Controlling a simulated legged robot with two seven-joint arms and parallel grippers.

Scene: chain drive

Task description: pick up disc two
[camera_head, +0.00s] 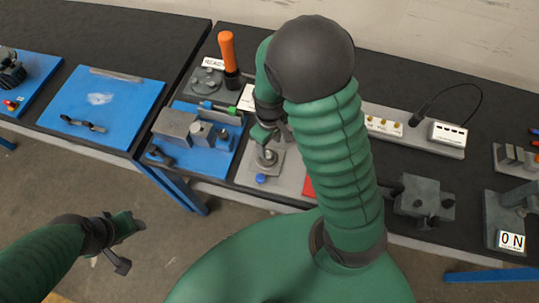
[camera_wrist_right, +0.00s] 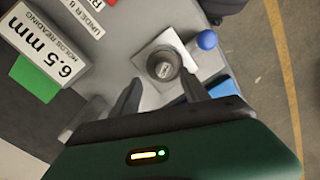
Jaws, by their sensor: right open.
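A round grey stepped part (camera_wrist_right: 164,65) sits on a pale square plate (camera_wrist_right: 146,50) in the right wrist view; it also shows in the head view (camera_head: 267,156). No marking tells me whether it is disc two. My right gripper (camera_wrist_right: 160,90) is open and empty, its two dark fingers apart just short of this part. In the head view my right gripper (camera_head: 272,136) is partly hidden by my own arm. Flat grey discs (camera_head: 206,82) lie near the READY sign. My left gripper (camera_head: 125,242) hangs off the bench at lower left, its fingers apart and empty.
A blue ball knob (camera_wrist_right: 207,40) stands beside the pale plate. A sign reading 6.5 mm (camera_wrist_right: 52,45) is at left in the wrist view. An orange-handled tool (camera_head: 228,55) stands upright behind. A blue fixture board (camera_head: 218,158) with grey blocks lies to the left.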

